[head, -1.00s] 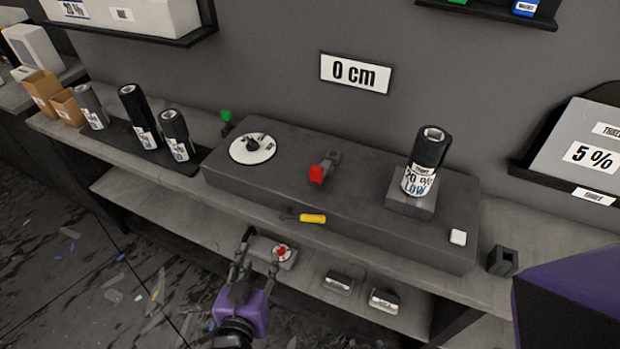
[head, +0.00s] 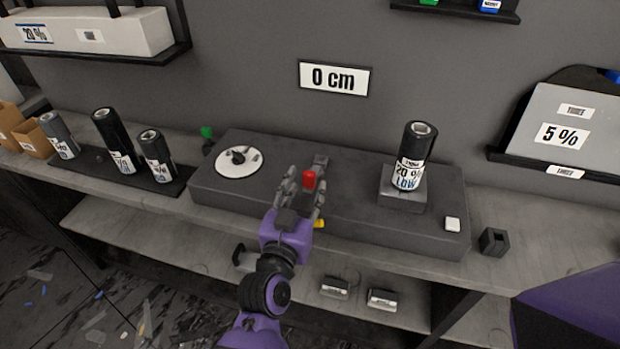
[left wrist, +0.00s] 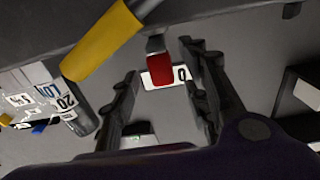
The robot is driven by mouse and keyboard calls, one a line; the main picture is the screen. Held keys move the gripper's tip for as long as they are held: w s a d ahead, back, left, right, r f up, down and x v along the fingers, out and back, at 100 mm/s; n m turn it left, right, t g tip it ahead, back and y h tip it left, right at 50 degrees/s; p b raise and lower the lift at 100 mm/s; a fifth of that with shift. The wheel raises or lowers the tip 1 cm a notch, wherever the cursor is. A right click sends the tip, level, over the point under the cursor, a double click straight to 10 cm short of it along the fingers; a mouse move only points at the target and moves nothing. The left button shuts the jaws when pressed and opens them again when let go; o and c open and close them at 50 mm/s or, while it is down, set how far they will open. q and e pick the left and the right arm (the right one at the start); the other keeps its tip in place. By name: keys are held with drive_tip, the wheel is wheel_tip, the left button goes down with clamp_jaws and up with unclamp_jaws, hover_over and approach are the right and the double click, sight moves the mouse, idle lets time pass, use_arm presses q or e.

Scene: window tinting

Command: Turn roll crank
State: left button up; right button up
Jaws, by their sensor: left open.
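The dark grey machine (head: 350,212) lies on the bench. Its yellow crank handle (head: 319,223) shows at the front edge, partly hidden by my left gripper (head: 305,184). In the left wrist view the yellow handle (left wrist: 100,42) is large, at upper left, outside the fingers. My left gripper is open. A red block (head: 309,179) on the machine appears between its fingers in both views, and contact cannot be told. A white dial with a black knob (head: 239,159) sits on the machine's left. My right gripper is not in view.
A black roll marked 20 % LOW (head: 408,160) stands on a block at the machine's right. Several rolls stand on a dark tray (head: 173,187) at left. A "0 cm" sign (head: 334,78) hangs on the wall. A white button (head: 452,224) sits at the machine's right front.

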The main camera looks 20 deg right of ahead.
sight(308, 182)
use_arm(q)
drive_tip(key=x, duration=0.3)
drive_tip(key=shift+w, duration=0.25)
drive_tip(key=shift+c, duration=0.5)
drive_tip(key=shift+f, duration=0.1)
clamp_jaws()
